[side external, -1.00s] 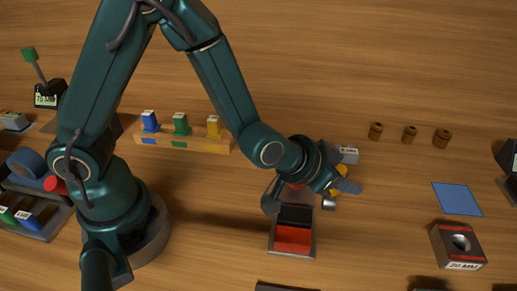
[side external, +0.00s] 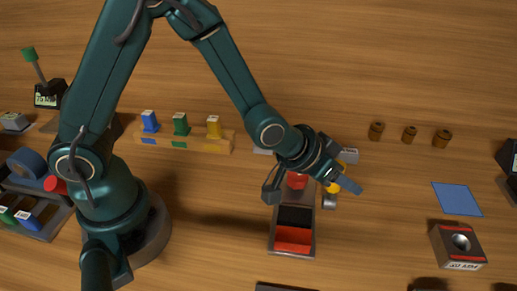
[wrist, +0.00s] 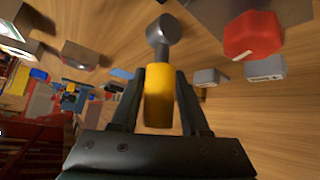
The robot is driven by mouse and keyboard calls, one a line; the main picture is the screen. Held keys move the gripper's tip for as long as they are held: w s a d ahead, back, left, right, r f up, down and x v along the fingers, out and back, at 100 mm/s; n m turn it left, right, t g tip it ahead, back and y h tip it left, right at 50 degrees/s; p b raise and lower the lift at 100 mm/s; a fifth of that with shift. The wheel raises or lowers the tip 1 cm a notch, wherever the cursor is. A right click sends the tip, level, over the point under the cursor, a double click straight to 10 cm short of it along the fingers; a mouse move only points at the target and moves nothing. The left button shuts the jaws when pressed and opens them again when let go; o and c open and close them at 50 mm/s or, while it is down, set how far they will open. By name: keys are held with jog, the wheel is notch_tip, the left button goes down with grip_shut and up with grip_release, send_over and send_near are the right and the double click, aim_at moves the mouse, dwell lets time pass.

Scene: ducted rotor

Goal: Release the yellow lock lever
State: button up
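The yellow lock lever (wrist: 159,95) lies between the two fingers of my gripper (wrist: 160,85) in the wrist view. A grey round-headed metal piece (wrist: 160,32) shows beyond its far end. The fingers stand close along both sides of the yellow handle; whether they press on it is not clear. In the side view the lever (side external: 333,188) shows as a small yellow patch, mostly hidden by my gripper (side external: 346,184), beside the box with red and black parts (side external: 275,244).
A red knob (wrist: 253,35) is close on the right in the wrist view; it also shows in the side view (side external: 297,180). Grey blocks (wrist: 265,68) lie nearby. A rack with blue, green and yellow pieces (side external: 185,140) stands left. Open wood lies around the blue square (side external: 457,198).

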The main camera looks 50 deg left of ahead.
jog(key=shift+o, duration=0.5)
jog(key=shift+s+r, duration=0.1)
jog(key=shift+r, duration=0.1)
jog(key=shift+v, duration=2.4)
